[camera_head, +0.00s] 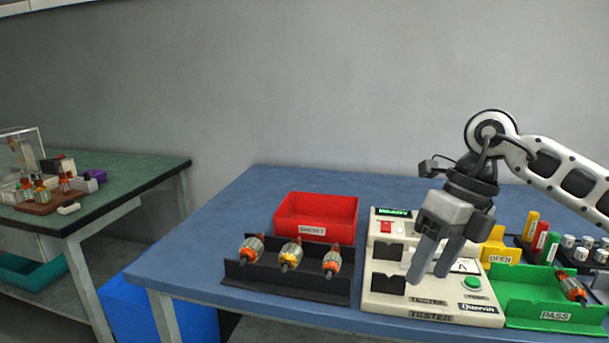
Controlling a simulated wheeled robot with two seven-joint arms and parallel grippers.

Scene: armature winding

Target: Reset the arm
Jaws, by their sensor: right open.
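My right gripper (430,262) hangs over the tester (430,310), its fingers apart and pointing down, with nothing between them. The right arm comes in from the right edge. The tester is a cream box with a lit green display, a red switch, dark slots and a green button; the gripper hides part of it. Three armatures (291,255) with orange windings lie in the black rack (290,287) left of the tester. Another armature (571,287) lies in the green PASS tray (530,297). My left gripper is not in view.
A red bin (316,212) stands behind the black rack. A yellow OPEN bin (497,246) and several coloured cylinders stand at the right. The blue table (220,232) is clear at its left and back. A green table (130,172) with parts stands far left.

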